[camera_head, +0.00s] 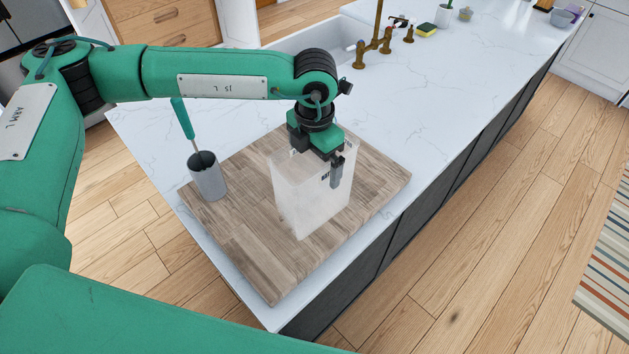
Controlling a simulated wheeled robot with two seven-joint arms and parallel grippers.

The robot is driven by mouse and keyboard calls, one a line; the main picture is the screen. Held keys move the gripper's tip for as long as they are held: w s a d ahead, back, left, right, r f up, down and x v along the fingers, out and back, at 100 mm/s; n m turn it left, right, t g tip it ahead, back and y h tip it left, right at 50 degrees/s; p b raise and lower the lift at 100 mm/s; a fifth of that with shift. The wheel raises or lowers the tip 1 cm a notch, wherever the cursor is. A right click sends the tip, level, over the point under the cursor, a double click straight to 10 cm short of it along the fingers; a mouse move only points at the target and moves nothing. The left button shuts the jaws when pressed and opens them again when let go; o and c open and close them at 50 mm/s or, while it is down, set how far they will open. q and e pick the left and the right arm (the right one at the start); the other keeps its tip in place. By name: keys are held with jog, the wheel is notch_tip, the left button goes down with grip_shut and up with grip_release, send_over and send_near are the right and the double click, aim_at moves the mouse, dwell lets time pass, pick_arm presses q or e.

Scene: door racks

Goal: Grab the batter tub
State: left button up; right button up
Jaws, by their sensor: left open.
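The batter tub (300,208) is a tall whitish, box-shaped container with some dark print near its upper right. It stands upright on a wooden board (262,262) on the white counter. My left gripper (325,166) is over the top of the tub, pointing down. One grey finger shows in front of the tub's right side; the other finger is mostly hidden. The jaws are open, and I cannot tell whether they touch the tub. My right gripper is not in view.
A grey cup (208,180) with a teal-handled tool stands on the board's left corner. Behind are a sink (312,44), a brass faucet (376,40) and a yellow sponge (427,30). The counter's right edge drops to the floor.

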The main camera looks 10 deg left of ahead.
pick_arm(q)
jog(key=shift+f, duration=0.9)
jog(key=shift+c, duration=0.2)
jog(key=c, duration=1.3)
jog(key=shift+r, duration=0.1)
